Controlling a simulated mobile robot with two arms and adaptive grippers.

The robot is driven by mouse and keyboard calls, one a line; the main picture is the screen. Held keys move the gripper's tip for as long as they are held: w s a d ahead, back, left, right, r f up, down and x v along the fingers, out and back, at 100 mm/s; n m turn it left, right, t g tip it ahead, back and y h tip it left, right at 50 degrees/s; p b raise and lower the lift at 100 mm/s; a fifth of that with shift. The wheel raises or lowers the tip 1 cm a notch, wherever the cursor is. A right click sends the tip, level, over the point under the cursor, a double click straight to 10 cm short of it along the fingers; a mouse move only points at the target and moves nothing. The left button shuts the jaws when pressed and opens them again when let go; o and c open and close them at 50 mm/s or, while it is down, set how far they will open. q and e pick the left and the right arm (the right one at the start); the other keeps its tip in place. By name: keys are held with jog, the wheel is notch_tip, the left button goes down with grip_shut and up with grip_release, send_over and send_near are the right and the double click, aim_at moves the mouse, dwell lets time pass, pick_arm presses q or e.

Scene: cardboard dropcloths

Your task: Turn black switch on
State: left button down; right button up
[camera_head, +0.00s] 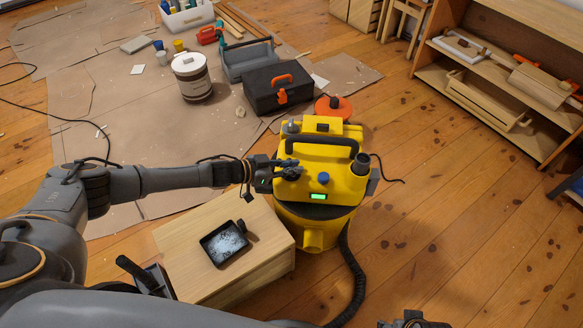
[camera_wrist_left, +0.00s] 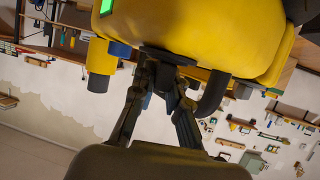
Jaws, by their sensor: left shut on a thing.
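A yellow vacuum machine (camera_head: 345,187) stands on the wood floor, with a black handle on top, a blue button (camera_head: 323,178) and a small lit green display (camera_head: 318,196) on its front. My left gripper (camera_head: 290,168) reaches in from the left to the machine's upper front. In the left wrist view its fingers (camera_wrist_left: 165,72) are shut on the black switch (camera_wrist_left: 168,54), a dark round part on the yellow body. The fingers hide much of the switch, so its setting cannot be told. My right gripper (camera_head: 413,321) shows only partly at the bottom edge.
A black toolbox (camera_head: 280,88) and paint bucket (camera_head: 192,77) stand behind. Open floor (camera_head: 440,200) lies to the right, before a shelf (camera_head: 485,65).

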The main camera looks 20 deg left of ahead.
pick_arm(q)
jog(key=shift+d, duration=0.1)
dwell(0.4)
jog(key=c, duration=1.3)
grip_release()
jog(key=shift+s, duration=0.1)
jog(key=v, duration=1.1)
jog(key=shift+s+a+r, duration=0.1)
jog(key=shift+a+r, duration=0.1)
jog(key=shift+a, duration=0.2)
jog(key=shift+d, duration=0.1)
